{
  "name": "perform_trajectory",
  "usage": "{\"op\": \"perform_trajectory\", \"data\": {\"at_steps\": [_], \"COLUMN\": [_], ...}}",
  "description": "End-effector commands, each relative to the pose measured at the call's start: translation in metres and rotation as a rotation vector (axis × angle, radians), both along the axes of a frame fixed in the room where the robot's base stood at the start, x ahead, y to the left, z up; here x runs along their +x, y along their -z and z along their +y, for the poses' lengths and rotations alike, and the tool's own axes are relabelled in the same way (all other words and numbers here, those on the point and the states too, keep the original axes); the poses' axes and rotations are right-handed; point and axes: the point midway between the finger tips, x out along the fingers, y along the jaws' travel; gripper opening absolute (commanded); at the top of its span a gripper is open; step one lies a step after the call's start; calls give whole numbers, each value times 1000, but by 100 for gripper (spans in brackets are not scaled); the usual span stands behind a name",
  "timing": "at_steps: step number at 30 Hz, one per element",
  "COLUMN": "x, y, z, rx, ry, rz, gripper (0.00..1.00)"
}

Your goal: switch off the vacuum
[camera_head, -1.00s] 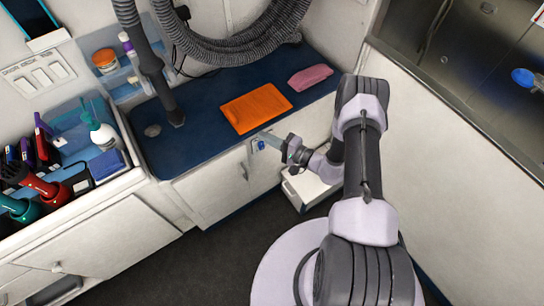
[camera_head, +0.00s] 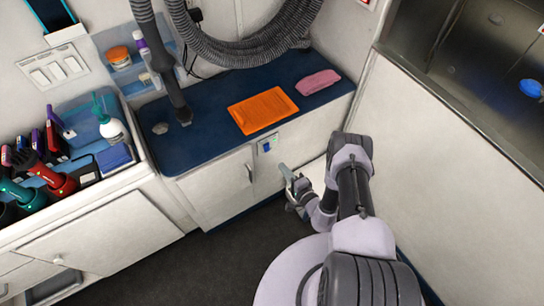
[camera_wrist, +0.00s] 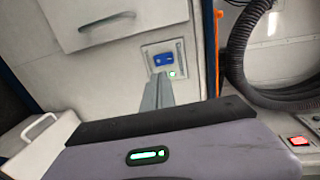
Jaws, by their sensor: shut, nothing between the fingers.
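A small panel with a blue switch (camera_head: 265,146) is on the white cabinet front below the blue counter. In the wrist view the blue switch (camera_wrist: 163,60) shows near a lit green light (camera_wrist: 172,74). My gripper (camera_head: 285,170) is shut and empty, lower and to the right of the panel in the head view, apart from it. Its closed fingers (camera_wrist: 158,90) point towards the panel in the wrist view and hide part of its lower edge. The ribbed grey vacuum hose (camera_head: 240,52) hangs on the wall above the counter.
An orange board (camera_head: 262,110) and a pink cloth (camera_head: 318,82) lie on the counter (camera_head: 210,130). A white box with a handle (camera_wrist: 40,135) stands near my gripper. A red lit switch (camera_wrist: 299,140) shows near the hose. The dark floor (camera_head: 200,262) left of my arm is clear.

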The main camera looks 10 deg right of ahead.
Motion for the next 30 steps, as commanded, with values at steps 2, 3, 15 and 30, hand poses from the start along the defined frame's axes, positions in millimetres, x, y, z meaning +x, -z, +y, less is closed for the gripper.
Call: {"op": "perform_trajectory", "data": {"at_steps": [2, 3, 15, 30], "x": [17, 25, 83, 93], "y": [7, 8, 15, 22], "z": [6, 9, 28, 30], "rx": [-2, -1, 1, 0], "ry": [-3, -3, -1, -1], "rz": [-3, -4, -1, -1], "gripper": [0, 0, 0, 0]}}
